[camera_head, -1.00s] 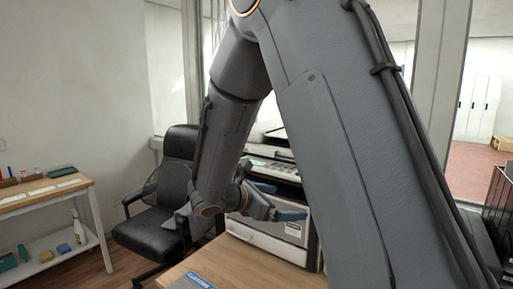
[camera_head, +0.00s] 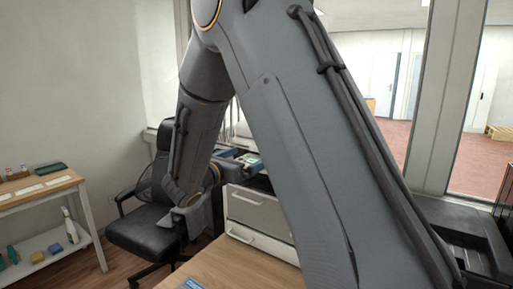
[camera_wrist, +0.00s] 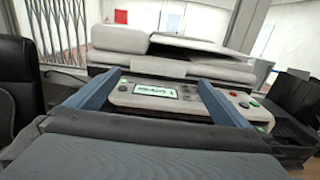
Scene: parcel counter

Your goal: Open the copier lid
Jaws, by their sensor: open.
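The copier (camera_head: 262,212) stands behind the wooden counter, mostly hidden by my arm in the head view. In the wrist view its pale lid (camera_wrist: 140,64), with a raised feeder part on top, lies flat and looks closed. In front of the lid is the control panel (camera_wrist: 153,93) with a lit green display and buttons. My gripper (camera_wrist: 160,80) is open and empty. Its two blue fingers point toward the lid's front edge, one on each side of the display. I cannot tell whether they touch the copier. The head view shows part of my gripper (camera_head: 236,157) by the copier's top.
A black office chair (camera_head: 148,222) stands left of the copier. A shelf table (camera_head: 40,188) with small items is at the far left. The wooden counter (camera_head: 232,268) is in front. A dark machine (camera_head: 462,232) stands at the right, by the windows.

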